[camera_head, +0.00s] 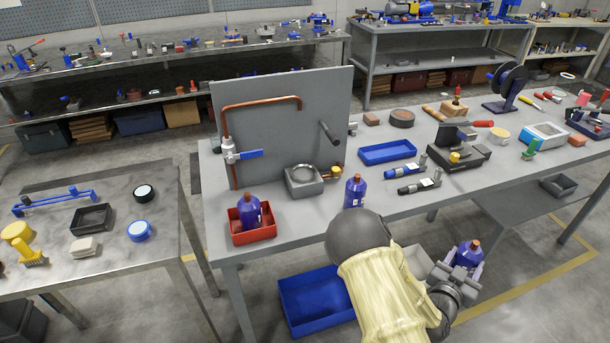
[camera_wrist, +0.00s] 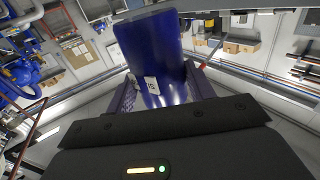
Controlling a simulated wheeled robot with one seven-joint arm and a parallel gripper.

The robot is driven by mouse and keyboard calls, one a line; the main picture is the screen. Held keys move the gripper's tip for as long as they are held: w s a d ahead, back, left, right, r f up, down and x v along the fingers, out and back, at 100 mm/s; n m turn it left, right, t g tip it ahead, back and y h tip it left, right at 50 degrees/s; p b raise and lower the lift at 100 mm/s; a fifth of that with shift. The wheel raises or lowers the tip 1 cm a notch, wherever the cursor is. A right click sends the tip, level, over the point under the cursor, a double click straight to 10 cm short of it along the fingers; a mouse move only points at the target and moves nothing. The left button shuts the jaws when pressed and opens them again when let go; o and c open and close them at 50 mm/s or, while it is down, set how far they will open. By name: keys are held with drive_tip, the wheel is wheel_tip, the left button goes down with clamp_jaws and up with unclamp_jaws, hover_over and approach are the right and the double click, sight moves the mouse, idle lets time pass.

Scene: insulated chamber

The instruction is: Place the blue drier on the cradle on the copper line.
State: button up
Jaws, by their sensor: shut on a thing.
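My gripper (camera_head: 463,272) is shut on a blue drier (camera_head: 469,254) with a copper-coloured top. It holds the drier upright off the front edge of the workbench, at the lower right. In the wrist view the drier's blue body (camera_wrist: 152,62), with a small white label, lies between the two fingers. The copper line (camera_head: 262,104) runs up and across a grey upright panel, with a blue-handled valve (camera_head: 229,152). A grey block with a round seat (camera_head: 304,182), seemingly the cradle, stands at the panel's foot, well left of my gripper. Its seat looks empty.
A second blue bottle (camera_head: 250,212) stands in a red tray (camera_head: 262,236); a third (camera_head: 355,192) stands right of the grey block. A blue tray (camera_head: 388,153) and gauge-like tools (camera_head: 413,179) lie further right. A blue bin (camera_head: 312,302) is below the bench edge.

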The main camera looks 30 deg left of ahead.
drive_tip(key=s+d+f+m+h+p, duration=0.1)
drive_tip(key=s+d+h+p, duration=0.1)
drive_tip(key=d, duration=0.6)
drive_tip(key=shift+f+g, duration=0.25)
drive_tip(key=shift+g, duration=0.15)
drive_tip(key=shift+w+a+r, duration=0.1)
drive_tip(key=shift+r, duration=0.15)
